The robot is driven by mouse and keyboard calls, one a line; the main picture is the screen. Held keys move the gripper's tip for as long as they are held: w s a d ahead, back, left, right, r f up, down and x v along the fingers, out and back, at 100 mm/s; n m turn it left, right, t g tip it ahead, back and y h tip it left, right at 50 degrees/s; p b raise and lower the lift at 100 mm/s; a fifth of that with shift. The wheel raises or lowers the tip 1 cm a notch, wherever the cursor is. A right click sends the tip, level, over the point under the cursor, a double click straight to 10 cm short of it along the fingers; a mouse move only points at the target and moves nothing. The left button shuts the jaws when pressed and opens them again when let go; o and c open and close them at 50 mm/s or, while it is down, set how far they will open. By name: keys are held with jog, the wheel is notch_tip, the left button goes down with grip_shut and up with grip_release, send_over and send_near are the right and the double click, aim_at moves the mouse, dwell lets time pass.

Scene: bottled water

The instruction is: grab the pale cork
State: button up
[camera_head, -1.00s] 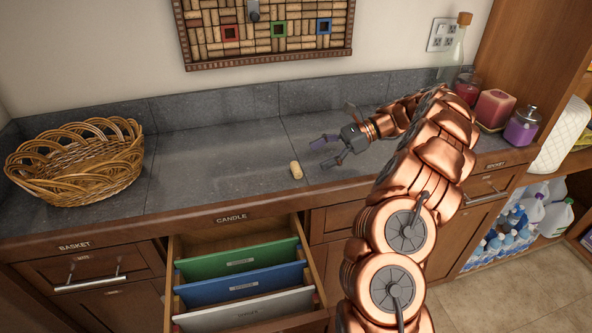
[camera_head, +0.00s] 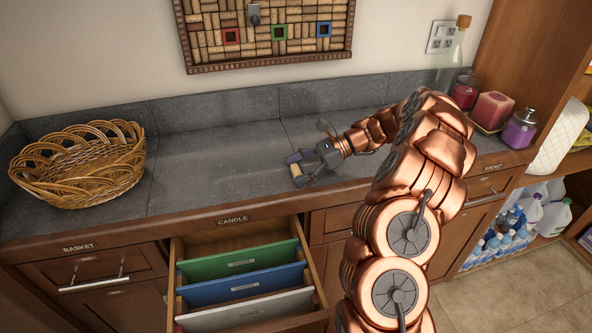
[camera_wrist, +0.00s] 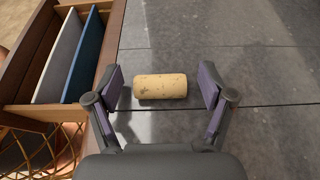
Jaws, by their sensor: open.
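The pale cork (camera_wrist: 160,87) lies on its side on the grey countertop. In the wrist view it sits between the two purple-padded fingers of my gripper (camera_wrist: 163,88), lying crosswise with its ends toward the pads. A gap shows at each end, smaller on the left. In the head view the cork (camera_head: 296,170) is partly hidden by my gripper (camera_head: 297,167), which is low over the counter near its front edge. My gripper is open, with nothing held.
The open drawer (camera_head: 238,222) with green, blue and white dividers juts out below the counter. A wicker basket (camera_head: 80,190) stands at the left. A cork board (camera_head: 268,30) hangs on the wall. Candles (camera_head: 492,110) and a bottle (camera_head: 452,55) stand at the right.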

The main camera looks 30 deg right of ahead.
jog(key=shift+c, duration=0.2)
jog(key=c, duration=0.8)
